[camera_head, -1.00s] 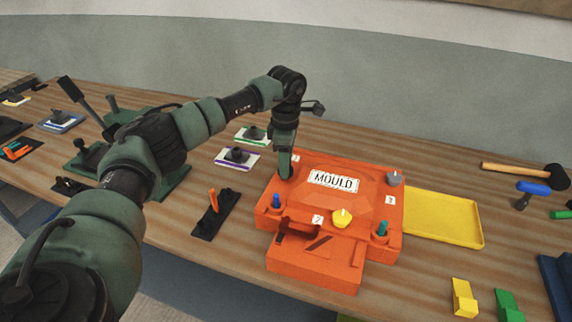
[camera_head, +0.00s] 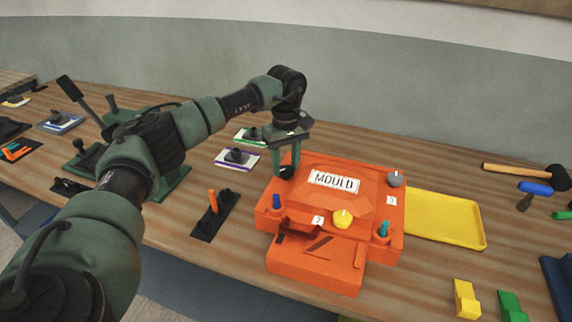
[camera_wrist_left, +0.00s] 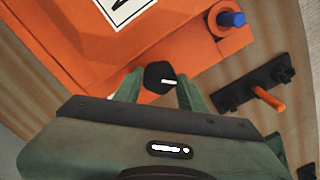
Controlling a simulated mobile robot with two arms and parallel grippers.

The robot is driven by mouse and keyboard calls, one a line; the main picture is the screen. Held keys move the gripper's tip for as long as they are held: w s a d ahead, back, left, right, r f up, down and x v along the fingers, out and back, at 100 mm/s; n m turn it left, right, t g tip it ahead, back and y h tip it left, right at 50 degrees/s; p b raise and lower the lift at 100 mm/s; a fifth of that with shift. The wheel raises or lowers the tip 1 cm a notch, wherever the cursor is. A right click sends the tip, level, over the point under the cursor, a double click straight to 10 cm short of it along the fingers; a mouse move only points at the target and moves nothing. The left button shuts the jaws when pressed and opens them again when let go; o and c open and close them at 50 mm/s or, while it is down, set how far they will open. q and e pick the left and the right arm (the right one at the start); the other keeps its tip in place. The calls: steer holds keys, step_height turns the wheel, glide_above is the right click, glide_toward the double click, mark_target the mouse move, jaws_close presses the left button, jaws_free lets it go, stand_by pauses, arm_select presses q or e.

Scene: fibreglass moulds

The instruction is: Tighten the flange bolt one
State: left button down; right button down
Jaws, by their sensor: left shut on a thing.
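The orange mould (camera_head: 290,226) sits on the bench with a white MOULD label. Flange bolt one is the black knob (camera_head: 286,173) at its back-left corner; it also shows in the left wrist view (camera_wrist_left: 160,72) with a white mark on top. My left gripper (camera_head: 285,165) points down over that corner and is shut on the black knob, one finger on each side. The wrist view shows the fingers (camera_wrist_left: 160,84) around it. A yellow knob (camera_head: 343,219) stands by label 2 and a grey knob (camera_head: 395,179) by label 3. My right gripper is not in view.
A blue pin (camera_head: 276,201) and a teal pin (camera_head: 383,229) stand up from the mould. A yellow tray (camera_head: 445,218) is to its right. A black holder with an orange handle (camera_head: 213,201) lies to its left. A mallet (camera_head: 520,171) lies at the far right.

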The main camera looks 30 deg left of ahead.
arm_select(q)
steer(key=m, duration=0.4)
steer(key=shift+w+a+r+m, duration=0.1)
steer(key=shift+r+m, duration=0.05)
steer(key=shift+m, duration=0.15)
steer(key=m, duration=0.4)
steer(key=shift+w+r+m, duration=0.1)
steer(key=shift+m, duration=0.2)
steer(key=c, duration=0.8)
jaws_free()
steer(key=shift+c, duration=0.2)
steer(key=shift+f, duration=0.2)
steer(key=shift+s+f+b, duration=0.1)
steer(key=shift+s+b, duration=0.1)
steer(key=shift+b, duration=0.1)
